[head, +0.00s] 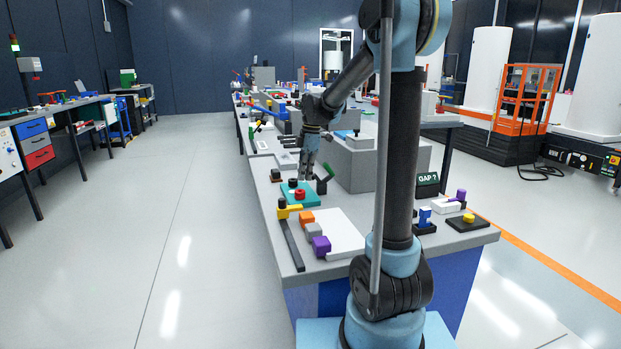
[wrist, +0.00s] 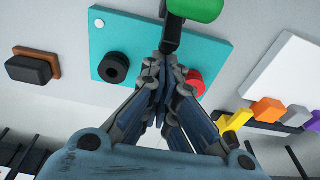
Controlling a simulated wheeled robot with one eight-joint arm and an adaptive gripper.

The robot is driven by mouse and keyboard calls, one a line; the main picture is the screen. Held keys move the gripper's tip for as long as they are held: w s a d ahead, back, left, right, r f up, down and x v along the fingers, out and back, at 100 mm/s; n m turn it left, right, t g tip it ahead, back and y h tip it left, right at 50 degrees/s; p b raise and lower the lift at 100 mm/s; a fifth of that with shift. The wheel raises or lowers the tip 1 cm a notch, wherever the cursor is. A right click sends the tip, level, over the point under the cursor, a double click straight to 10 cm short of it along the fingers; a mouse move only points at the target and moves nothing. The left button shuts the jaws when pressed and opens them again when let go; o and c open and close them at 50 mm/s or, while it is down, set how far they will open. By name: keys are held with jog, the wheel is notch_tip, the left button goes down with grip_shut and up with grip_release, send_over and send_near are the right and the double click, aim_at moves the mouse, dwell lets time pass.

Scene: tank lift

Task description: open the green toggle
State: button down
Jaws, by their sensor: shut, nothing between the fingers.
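The green toggle (head: 328,171) is a green-tipped lever on a dark stem, tilted up to the right beside the teal plate in the head view. In the wrist view its green end (wrist: 196,8) is cut off by the top edge, and its dark stem (wrist: 173,35) runs down towards my fingertips. My gripper (head: 306,179) points down over the teal plate (head: 313,202) and is shut and empty. In the wrist view my gripper (wrist: 163,62) ends just below the stem; I cannot tell whether it touches. A black knob (wrist: 116,67) and a red button (wrist: 196,80) flank the fingers.
A yellow handle (head: 289,210) and orange, grey and purple blocks (head: 321,245) line the near bench edge by a white plate (head: 343,235). A grey box (head: 355,165) stands right of the toggle. A black block on a brown base (wrist: 30,69) lies left in the wrist view.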

jog(key=shift+d+r, duration=0.2)
jog(key=shift+d, duration=0.05)
dwell(0.5)
